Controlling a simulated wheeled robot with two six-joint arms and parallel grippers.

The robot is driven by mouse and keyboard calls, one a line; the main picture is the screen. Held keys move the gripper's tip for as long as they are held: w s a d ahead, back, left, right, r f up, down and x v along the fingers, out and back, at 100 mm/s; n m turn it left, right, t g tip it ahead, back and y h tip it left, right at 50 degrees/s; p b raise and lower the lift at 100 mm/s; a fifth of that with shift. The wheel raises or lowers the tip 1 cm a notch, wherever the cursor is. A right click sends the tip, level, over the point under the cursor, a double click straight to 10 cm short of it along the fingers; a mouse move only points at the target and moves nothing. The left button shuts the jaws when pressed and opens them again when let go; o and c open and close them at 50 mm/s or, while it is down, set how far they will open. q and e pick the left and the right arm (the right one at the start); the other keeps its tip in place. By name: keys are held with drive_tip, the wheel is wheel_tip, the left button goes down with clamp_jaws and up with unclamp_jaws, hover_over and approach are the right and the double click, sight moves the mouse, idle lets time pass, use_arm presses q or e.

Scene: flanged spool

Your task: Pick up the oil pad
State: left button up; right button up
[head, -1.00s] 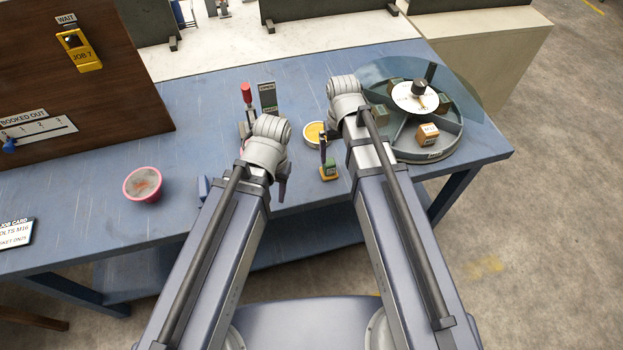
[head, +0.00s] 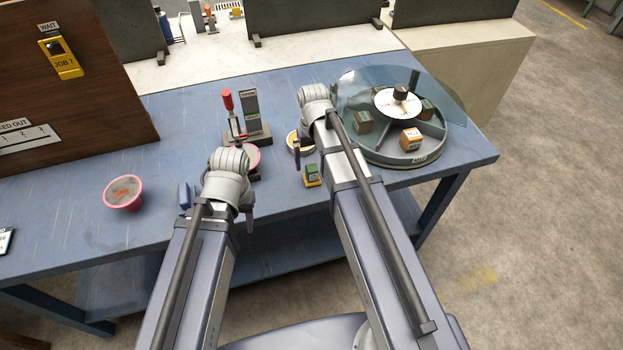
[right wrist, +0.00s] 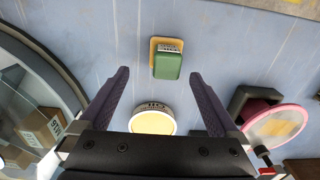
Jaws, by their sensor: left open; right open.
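The likely oil pad is a round, pale-rimmed tin with a yellow top (head: 293,141); its label is too small to read. It lies on the blue bench, partly hidden by my right gripper. The right wrist view shows its yellow face (right wrist: 153,123) between the finger bases in the picture. My right gripper (right wrist: 160,75) is open and empty above the bench, its fingertips on either side of a line just below a green block. My left gripper (head: 216,202) is open near the bench's front edge, left of the tin, mostly hidden by its own wrist.
The green block on a yellow base (head: 312,176) stands just in front of the tin. A red-handled clamp stand (head: 229,103) with a pink-rimmed disc is to its left. A covered turntable (head: 414,155) is at right.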

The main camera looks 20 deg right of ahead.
sight(311, 173)
drive_tip(key=shift+s+a+f+b, duration=0.15)
drive_tip(key=shift+f+b, duration=0.75)
drive_tip(key=shift+s+a+f+b, duration=0.1)
drive_tip(key=shift+s+f+b, duration=0.05)
drive_tip(key=shift+f+b, duration=0.7)
drive_tip(key=shift+s+a+f+b, duration=0.15)
drive_tip(key=shift+f+b, duration=0.75)
drive_tip(key=shift+r, duration=0.1)
clamp_jaws()
wheel_tip(311, 173, up, 10)
drive_tip(key=p, duration=1)
